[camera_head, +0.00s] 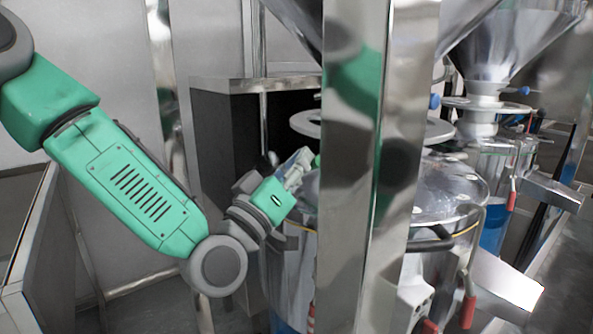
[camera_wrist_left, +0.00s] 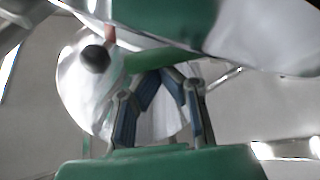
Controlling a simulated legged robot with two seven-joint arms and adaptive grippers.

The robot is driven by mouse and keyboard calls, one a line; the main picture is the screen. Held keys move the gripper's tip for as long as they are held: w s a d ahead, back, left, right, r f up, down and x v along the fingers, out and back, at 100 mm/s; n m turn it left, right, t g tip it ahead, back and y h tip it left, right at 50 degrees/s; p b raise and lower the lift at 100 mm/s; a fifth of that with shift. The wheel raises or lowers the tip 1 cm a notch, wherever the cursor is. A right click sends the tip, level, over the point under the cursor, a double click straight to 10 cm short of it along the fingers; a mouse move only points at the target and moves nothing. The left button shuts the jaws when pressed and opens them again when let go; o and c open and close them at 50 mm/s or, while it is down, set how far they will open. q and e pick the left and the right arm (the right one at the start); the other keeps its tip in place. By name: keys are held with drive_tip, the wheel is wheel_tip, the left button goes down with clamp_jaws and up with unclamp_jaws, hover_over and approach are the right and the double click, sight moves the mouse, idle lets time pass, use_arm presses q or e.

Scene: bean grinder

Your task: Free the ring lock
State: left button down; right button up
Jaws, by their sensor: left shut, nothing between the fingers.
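A flat grey ring (camera_head: 306,123), which looks like the ring lock, sits around the hopper neck of the near grinder (camera_head: 450,190). The steel post (camera_head: 352,170) in front hides its middle, and it shows again right of the post. My left gripper (camera_head: 303,160) is just below the ring's left edge, above the grinder lid, with its tips partly behind the post. In the left wrist view its fingers (camera_wrist_left: 160,76) are shut with nothing between them. A pale round surface with a dark knob (camera_wrist_left: 95,58) shows behind them. I cannot tell whether the fingers touch anything. My right gripper is not in view.
A second grinder (camera_head: 482,150) with a similar ring and blue knobs (camera_head: 435,101) stands at the right. Red-tipped handles (camera_head: 468,312) and a steel spout (camera_head: 505,288) stick out at the front right. A dark cabinet (camera_head: 240,130) stands behind my left gripper.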

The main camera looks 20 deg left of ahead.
use_arm(q)
drive_tip(key=m+h+b, duration=0.1)
drive_tip(key=f+m+h+b, duration=0.1)
drive_tip(key=m, duration=0.1)
drive_tip(key=m+g+h+b, duration=0.1)
drive_tip(key=m, duration=0.1)
drive_tip(key=shift+s+d+f, duration=0.25)
drive_tip(key=shift+d+f, duration=0.05)
drive_tip(key=shift+d, duration=0.05)
drive_tip(key=shift+s+d+f+m+g+h+b, duration=0.1)
drive_tip(key=shift+f+m+g+h+b, duration=0.15)
drive_tip(key=shift+m+h+b, duration=0.55)
drive_tip(key=shift+d+f+m+g+h+b, duration=0.1)
drive_tip(key=shift+m+g+h, duration=0.3)
drive_tip(key=shift+m, duration=0.8)
drive_tip(key=shift+m, duration=0.3)
